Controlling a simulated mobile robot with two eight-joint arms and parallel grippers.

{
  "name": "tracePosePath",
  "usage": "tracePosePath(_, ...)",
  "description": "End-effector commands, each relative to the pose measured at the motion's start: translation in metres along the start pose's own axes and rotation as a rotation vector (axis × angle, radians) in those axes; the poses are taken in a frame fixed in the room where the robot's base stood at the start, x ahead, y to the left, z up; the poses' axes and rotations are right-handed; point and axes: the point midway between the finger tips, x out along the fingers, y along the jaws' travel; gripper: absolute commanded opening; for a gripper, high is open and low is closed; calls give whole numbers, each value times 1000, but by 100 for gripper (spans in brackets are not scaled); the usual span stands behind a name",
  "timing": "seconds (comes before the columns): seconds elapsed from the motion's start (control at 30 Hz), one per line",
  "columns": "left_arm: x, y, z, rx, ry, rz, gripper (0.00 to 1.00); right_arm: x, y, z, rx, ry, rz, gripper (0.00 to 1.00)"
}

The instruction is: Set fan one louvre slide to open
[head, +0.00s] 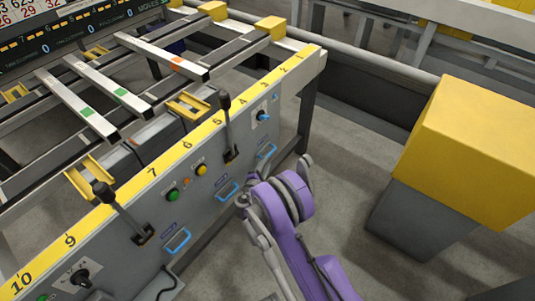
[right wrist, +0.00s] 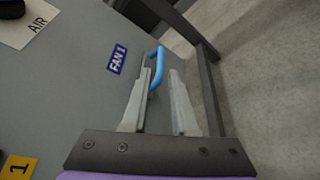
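The fan one louvre slide shows its blue handle (right wrist: 157,67) on the grey panel beside a blue "FAN 1" label (right wrist: 116,60) in the right wrist view. In the head view it appears to be the farthest blue handle (head: 266,152) on the panel front. My right gripper (right wrist: 160,72) is open, with two pale fingers apart. The handle lies just past the left fingertip, which overlaps its lower end in the picture; I cannot tell whether they touch. No grip is closed on it. My purple right arm stands before the panel in the head view, hiding some of it. My left gripper is not in view.
More blue handles (head: 228,191) sit along the panel, with upright black levers (head: 226,128), a green button (head: 172,195) and a blue knob (head: 263,116) around them. A yellow-topped grey box (head: 465,150) stands on the right. Open floor lies between it and the table.

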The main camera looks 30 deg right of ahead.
Motion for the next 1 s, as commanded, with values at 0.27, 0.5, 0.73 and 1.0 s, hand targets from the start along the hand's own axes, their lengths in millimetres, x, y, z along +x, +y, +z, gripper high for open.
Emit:
tracePosePath(0.27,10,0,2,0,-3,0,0,54,-2,0,1,-2,-2,27)
tracePosePath(0.5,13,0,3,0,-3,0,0,76,0,0,2,-1,-1,27)
tracePosePath(0.73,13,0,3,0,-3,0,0,78,0,0,2,0,-1,27)
tracePosePath(1.0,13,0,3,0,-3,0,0,78,0,0,2,0,-1,0)
